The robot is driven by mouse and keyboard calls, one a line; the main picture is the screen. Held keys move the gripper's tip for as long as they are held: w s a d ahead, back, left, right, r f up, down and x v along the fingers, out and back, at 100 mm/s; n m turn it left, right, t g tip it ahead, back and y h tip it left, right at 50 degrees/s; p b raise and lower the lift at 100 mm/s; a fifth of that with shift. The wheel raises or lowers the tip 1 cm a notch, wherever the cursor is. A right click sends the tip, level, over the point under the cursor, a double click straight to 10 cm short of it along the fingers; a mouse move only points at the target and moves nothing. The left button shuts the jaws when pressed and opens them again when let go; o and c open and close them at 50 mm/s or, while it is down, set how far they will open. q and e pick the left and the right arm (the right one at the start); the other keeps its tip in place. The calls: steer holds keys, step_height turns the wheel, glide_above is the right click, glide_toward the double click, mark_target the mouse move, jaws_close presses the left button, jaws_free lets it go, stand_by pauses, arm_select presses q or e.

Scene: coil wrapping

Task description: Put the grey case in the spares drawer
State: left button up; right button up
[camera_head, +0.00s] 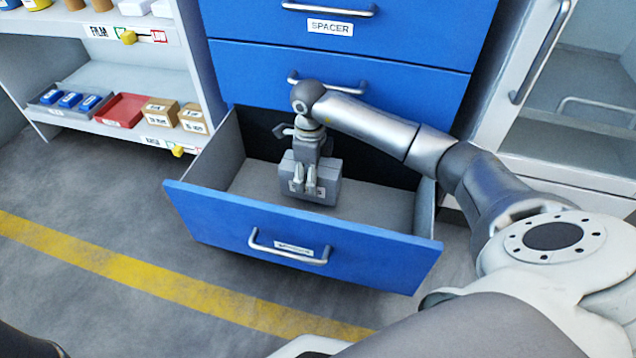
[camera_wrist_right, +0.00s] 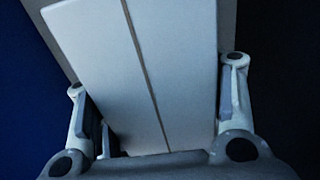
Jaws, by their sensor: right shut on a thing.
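The grey case (camera_head: 322,187) is inside the open bottom drawer (camera_head: 300,233), near its middle. It looks close to the drawer floor, but I cannot tell whether it touches it. My right gripper (camera_head: 309,182) reaches down from above and is shut on the case. In the right wrist view the case (camera_wrist_right: 150,70) fills the space between the two fingers (camera_wrist_right: 160,110), with a dark seam along it. The label on the drawer front is too blurred to read. My left gripper is not in view.
Closed blue drawers (camera_head: 345,55) stand above the open one, one marked SPACER. A shelf with boxes and a red tray (camera_head: 122,110) is at the left. A glass-fronted cabinet (camera_head: 570,95) is at the right. The drawer floor around the case is clear.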

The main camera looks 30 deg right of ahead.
steer(key=shift+s+d+f+b, duration=0.25)
steer(key=shift+d+f+b, duration=0.1)
steer(key=shift+f, duration=0.1)
steer(key=shift+s+d+f+b, duration=0.25)
steer(key=shift+d+f, duration=0.05)
steer(key=shift+f, duration=0.15)
steer(key=shift+r, duration=0.1)
steer(key=shift+f, duration=0.6)
steer(key=o, duration=1.5)
steer(key=shift+s, duration=0.1)
